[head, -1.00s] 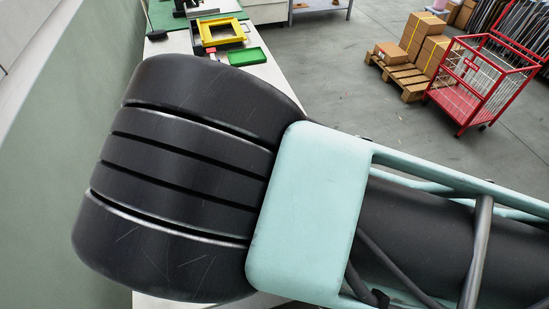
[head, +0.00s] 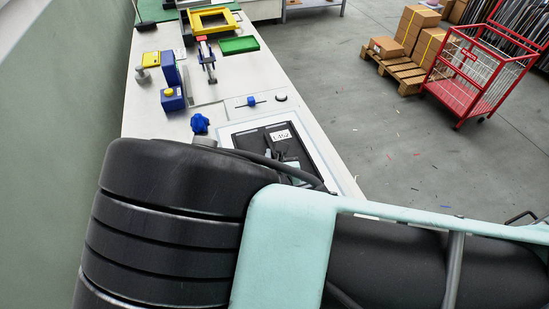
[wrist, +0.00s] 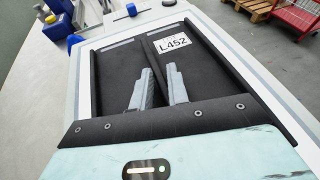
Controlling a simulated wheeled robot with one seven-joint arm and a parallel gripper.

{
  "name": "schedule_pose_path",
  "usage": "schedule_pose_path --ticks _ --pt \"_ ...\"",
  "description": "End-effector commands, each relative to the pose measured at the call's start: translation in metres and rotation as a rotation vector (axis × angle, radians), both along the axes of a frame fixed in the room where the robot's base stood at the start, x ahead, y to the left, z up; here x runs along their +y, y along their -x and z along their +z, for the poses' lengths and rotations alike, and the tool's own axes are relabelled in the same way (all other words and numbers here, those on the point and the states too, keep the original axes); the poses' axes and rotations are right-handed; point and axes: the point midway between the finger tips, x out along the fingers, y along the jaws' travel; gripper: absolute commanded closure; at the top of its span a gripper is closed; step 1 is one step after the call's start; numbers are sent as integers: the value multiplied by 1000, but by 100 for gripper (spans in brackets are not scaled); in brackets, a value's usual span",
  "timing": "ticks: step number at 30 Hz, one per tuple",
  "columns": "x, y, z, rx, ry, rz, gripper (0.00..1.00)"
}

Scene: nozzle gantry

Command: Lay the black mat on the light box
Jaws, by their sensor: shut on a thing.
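The black mat (head: 250,143) lies over the light box (head: 328,165) and covers most of its middle. In the head view my arm hides the mat's near part. I cannot tell whether the mat rests fully on the box.
On the bench (head: 145,110) beyond stand a blue knob (head: 200,123), blue blocks (head: 171,98), a clamp (head: 207,60), a green tray (head: 239,45) and a yellow frame (head: 212,20). A wall runs along the left. A red cage cart (head: 480,75) stands on the floor at right.

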Motion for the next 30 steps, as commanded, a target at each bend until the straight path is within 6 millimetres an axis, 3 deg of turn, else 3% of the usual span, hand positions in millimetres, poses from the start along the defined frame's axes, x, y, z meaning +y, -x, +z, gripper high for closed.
schedule_pose_path --ticks 6,7,9,20,30 --pt "0 -1 -1 -2 -1 0 100" --pt "0 0 -1 0 0 0 75" --pt "0 0 -1 0 0 0 61" --pt "0 4 4 1 0 1 61" --pt "1 63 31 2 0 3 61"
